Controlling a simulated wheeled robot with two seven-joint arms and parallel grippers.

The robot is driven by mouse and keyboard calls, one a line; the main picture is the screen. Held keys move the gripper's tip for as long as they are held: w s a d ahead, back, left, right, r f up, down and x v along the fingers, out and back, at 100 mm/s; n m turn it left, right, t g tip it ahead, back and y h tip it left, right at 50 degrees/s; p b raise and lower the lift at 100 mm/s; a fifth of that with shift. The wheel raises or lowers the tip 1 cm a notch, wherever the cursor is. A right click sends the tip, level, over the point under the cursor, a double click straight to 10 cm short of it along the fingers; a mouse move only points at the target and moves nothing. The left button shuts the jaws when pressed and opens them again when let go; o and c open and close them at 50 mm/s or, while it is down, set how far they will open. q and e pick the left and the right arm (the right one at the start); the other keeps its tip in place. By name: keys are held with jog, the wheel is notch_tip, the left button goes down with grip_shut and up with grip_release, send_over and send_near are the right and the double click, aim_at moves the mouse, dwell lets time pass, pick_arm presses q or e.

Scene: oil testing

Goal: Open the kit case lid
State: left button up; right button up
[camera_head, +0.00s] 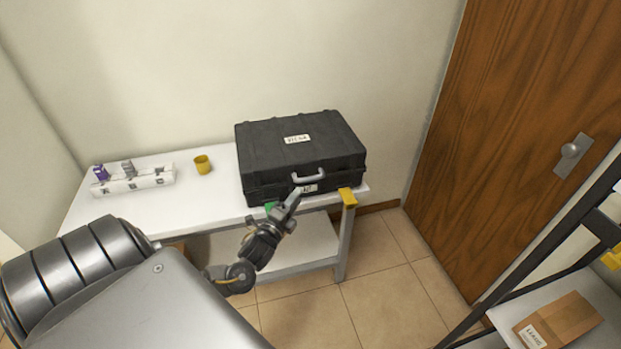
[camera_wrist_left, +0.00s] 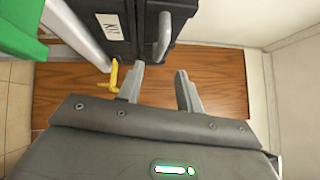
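The black kit case (camera_head: 300,155) stands shut on the right end of the white table, with a label on its lid and a grey handle (camera_head: 308,176) on its front. My left gripper (camera_head: 294,198) is just in front of the case, below the handle. In the left wrist view my left gripper (camera_wrist_left: 160,82) has its two fingers apart with nothing between them. The case (camera_wrist_left: 135,25) and its handle (camera_wrist_left: 164,36) show at the top there, beyond the fingers. I do not see my right gripper.
The white table (camera_head: 200,205) also holds a yellow cup (camera_head: 203,164) and a white rack (camera_head: 133,183) with small bottles at the left. A yellow piece (camera_head: 348,197) sits at its front right corner. A wooden door (camera_head: 510,120) and a shelf with a cardboard box (camera_head: 556,321) are at the right.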

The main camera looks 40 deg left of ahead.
aim_at(311, 177)
pick_arm(q)
jog(key=p+x, duration=0.1)
jog(key=x, duration=0.8)
jog(key=shift+w, duration=0.25)
grip_shut()
